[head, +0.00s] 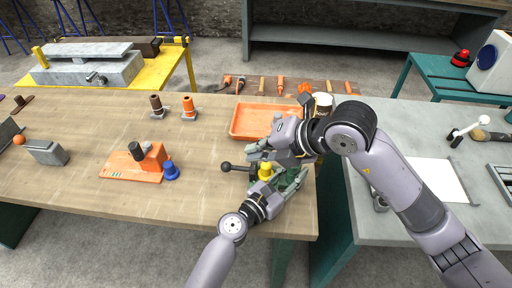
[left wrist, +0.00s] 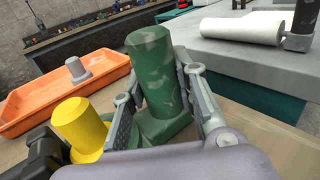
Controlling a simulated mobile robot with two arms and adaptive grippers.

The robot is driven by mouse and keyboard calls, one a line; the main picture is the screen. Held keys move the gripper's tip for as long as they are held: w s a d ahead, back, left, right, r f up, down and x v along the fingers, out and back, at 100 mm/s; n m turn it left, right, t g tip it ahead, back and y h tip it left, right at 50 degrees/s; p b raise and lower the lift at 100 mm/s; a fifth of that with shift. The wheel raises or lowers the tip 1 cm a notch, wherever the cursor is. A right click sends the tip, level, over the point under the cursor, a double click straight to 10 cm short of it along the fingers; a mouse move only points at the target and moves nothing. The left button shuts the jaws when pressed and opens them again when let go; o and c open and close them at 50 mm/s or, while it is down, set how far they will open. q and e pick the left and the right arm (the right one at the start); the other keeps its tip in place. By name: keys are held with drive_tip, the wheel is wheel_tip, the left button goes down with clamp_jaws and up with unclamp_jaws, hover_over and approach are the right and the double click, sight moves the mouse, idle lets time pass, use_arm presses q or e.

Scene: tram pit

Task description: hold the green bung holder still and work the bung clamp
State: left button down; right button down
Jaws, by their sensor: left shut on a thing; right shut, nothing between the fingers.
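The green bung holder (left wrist: 157,75) stands upright between the fingers of my left gripper (left wrist: 165,105) in the left wrist view. In the head view my left gripper (head: 292,182) is shut on it near the bench's right end and hides most of it. A yellow bung (head: 265,170) sits beside it, also in the left wrist view (left wrist: 82,125). A dark lever with a black ball end (head: 226,166), apparently the bung clamp's, points left from there. My right gripper (head: 258,152) is shut and empty just above and behind the lever. I cannot tell whether it touches it.
An orange tray (head: 235,134) lies behind the grippers, with a grey bung (left wrist: 77,69) in it. A grey bench (head: 395,215) adjoins on the right.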

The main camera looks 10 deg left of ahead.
use_arm(q)
drive_tip(key=c, duration=1.2)
unclamp_jaws()
